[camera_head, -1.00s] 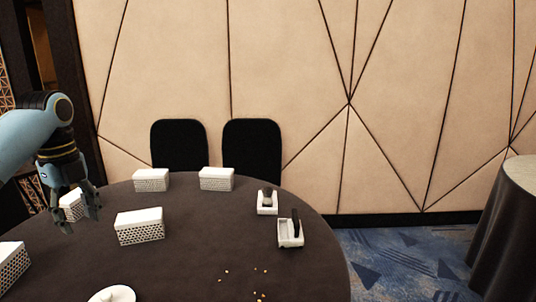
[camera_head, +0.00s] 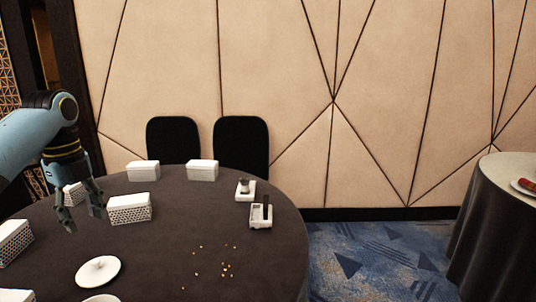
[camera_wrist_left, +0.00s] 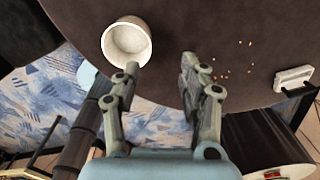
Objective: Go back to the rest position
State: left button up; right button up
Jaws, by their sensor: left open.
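My left gripper (camera_head: 82,213) hangs at the left in the head view, fingers down over the left part of the dark round table (camera_head: 170,235). In the left wrist view my left gripper (camera_wrist_left: 160,75) has its two fingers apart with nothing between them. My right gripper is in neither view.
Several white boxes with perforated sides, one (camera_head: 129,208) right of my left gripper, stand on the table. A white lid (camera_head: 98,271), scattered crumbs (camera_head: 226,270) and two white holders, one (camera_head: 261,216) nearer, lie there. A white bowl (camera_wrist_left: 127,42) shows in the wrist view. Two black chairs (camera_head: 241,145) stand behind.

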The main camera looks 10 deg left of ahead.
pick_arm(q)
jog(key=s+d+f+n+t, duration=0.1)
jog(key=s+d+f+n, duration=0.9)
jog(key=s, duration=0.4)
jog(key=s+d+r+n+t, duration=0.1)
jog(key=s+d+n, duration=0.15)
jog(key=s, duration=0.25)
jog(key=s+d+r+n, duration=0.1)
jog(key=s+d+n, duration=0.1)
jog(key=s+n, duration=0.25)
jog(key=s+d+r+n+t, duration=0.1)
jog(key=s+d+r+n, duration=0.15)
jog(key=s, duration=0.25)
notch_tip(320, 180, down, 30)
jog(key=s+a+n+y+b, duration=0.1)
jog(key=a+b, duration=0.2)
jog(key=b, duration=0.2)
jog(key=s+a+f+g+b, duration=0.1)
jog(key=s+f+b, duration=0.4)
jog(key=s+f, duration=1.5)
notch_tip(320, 180, down, 3)
jog(key=shift+f+g, duration=0.2)
jog(key=shift+g, duration=0.5)
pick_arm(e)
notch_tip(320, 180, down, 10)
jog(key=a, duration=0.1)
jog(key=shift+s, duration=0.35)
